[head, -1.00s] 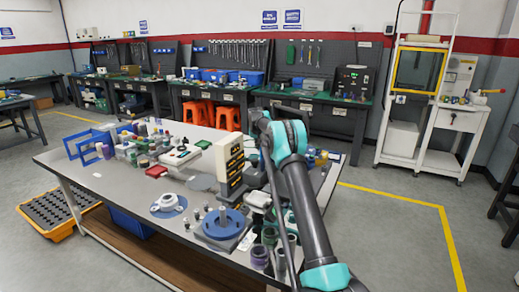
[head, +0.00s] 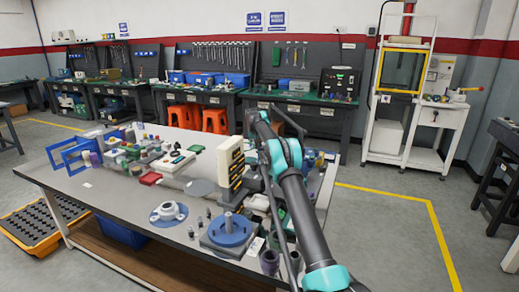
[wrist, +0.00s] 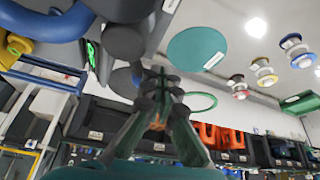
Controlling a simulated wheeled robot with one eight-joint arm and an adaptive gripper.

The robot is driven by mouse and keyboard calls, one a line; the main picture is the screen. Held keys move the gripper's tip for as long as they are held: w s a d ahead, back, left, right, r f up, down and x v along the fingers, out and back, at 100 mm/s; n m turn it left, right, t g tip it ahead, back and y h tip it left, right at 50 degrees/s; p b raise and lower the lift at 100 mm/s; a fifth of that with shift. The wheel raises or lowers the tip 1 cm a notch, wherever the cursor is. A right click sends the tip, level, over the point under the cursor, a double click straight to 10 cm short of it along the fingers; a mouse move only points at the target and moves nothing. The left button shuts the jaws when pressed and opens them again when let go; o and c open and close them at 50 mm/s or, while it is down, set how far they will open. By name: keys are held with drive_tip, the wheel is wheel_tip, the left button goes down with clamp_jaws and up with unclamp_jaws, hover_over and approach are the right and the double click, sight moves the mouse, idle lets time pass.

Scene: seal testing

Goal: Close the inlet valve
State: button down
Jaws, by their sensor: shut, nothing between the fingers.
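No part that I can surely name as the inlet valve shows. On the white bench at the far right of the head view is a small yellow-and-red handled fitting (head: 462,92), too small to make out. On the near table (head: 110,199) stand a blue round flange with a grey post (head: 228,228) and a white ring fitting on a blue disc (head: 168,212). My gripper (wrist: 160,80) shows in the wrist view with its fingers together, empty. In the head view my arm reaches over the table's right part, and the gripper is hard to make out.
A cream instrument block (head: 230,163) stands close left of my arm. Dark cups (head: 270,262) stand at the table's front right. Orange stools (head: 215,120) stand before the back benches. A white frame cabinet (head: 400,85) is at the right. Floor right of the table is clear.

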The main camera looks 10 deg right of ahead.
drive_tip(key=shift+w+d, duration=0.25)
drive_tip(key=shift+d, duration=0.3)
drive_tip(key=shift+w+d, duration=0.2)
drive_tip(key=shift+d, duration=0.45)
idle(0.6)
drive_tip(key=v, duration=1.2)
